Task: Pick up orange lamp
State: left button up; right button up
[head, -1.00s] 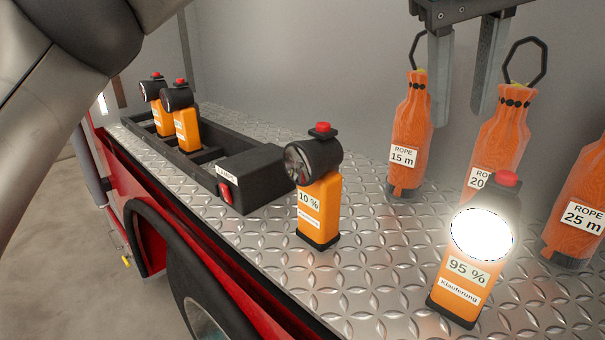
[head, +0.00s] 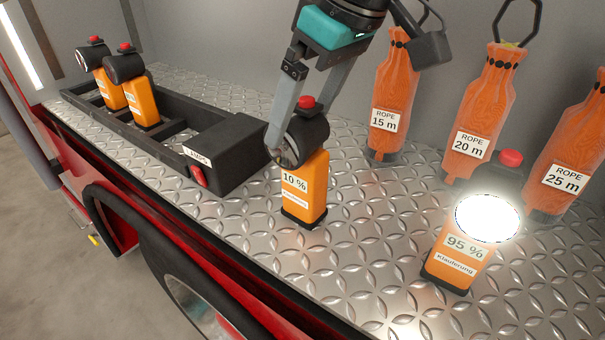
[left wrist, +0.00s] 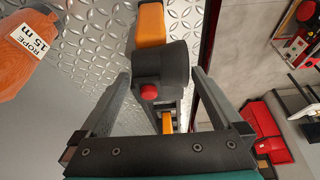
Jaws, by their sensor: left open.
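An orange lamp marked 10 % (head: 304,187) stands upright on the metal tread plate, with a dark round head and red button. My left gripper (head: 298,130) is open and reaches down from above, its fingers on either side of the lamp's head. In the left wrist view the lamp's dark head (left wrist: 161,62) lies between the open fingers (left wrist: 160,74); I cannot tell whether either finger touches it. Another orange lamp, marked 95 % (head: 458,256), stands lit at the right. Two more orange lamps (head: 143,102) (head: 109,90) sit in the black rack. My right gripper is not in view.
The black lamp rack (head: 225,155) is close on the left of the 10 % lamp. Orange rope bags marked 15 m (head: 390,90), 20 m (head: 482,105) and 25 m (head: 570,150) stand along the back. The plate's front edge drops off beside a red vehicle body.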

aim_at(299, 174)
pick_arm(q)
jog(key=p+x, duration=0.1)
jog(key=x, duration=0.4)
jog(key=shift+f, duration=0.35)
jog(key=shift+s, duration=0.1)
jog(key=shift+c, duration=0.2)
grip_shut()
jog(key=shift+r, duration=0.1)
